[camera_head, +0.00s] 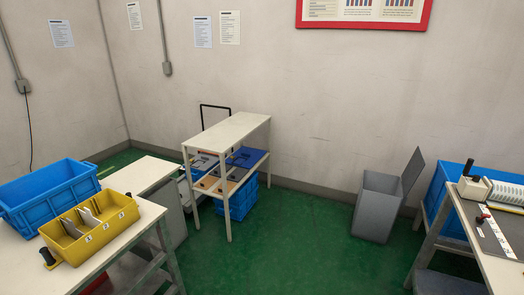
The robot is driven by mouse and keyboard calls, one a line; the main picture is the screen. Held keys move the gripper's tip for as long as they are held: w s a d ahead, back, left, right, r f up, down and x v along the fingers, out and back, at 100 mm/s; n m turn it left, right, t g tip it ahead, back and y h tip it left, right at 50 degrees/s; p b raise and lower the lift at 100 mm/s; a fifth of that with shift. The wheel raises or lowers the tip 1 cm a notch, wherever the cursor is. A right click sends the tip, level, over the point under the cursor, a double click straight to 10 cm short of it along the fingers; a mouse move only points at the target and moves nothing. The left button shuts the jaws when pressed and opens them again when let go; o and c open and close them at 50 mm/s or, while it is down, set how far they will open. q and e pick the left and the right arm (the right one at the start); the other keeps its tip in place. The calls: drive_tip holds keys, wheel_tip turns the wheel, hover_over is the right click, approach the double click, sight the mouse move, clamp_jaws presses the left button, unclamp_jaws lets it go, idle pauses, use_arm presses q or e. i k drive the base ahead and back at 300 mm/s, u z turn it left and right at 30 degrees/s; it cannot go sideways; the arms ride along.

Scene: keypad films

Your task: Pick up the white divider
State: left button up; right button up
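A yellow bin (108,229) stands on the white table (140,222) at the left. Thin pale grey-white dividers (91,217) stand upright inside it and split it into compartments, with small numbered labels on its front wall. A white ribbed piece (506,193) lies on the table at the far right. I cannot tell for sure which of these is the white divider. Neither of my grippers is in view.
A blue crate (40,190) sits behind the yellow bin. A white two-level shelf cart (228,132) stands in the middle. A grey bin with an open lid (380,207) stands near the right table (497,262). The green floor (300,250) between is clear.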

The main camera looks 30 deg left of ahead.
sight(87, 217)
drive_tip(key=u, duration=0.15)
drive_tip(key=i, duration=1.55)
drive_tip(key=u, duration=1.55)
drive_tip(key=i, duration=1)
drive_tip(key=u, duration=0.85)
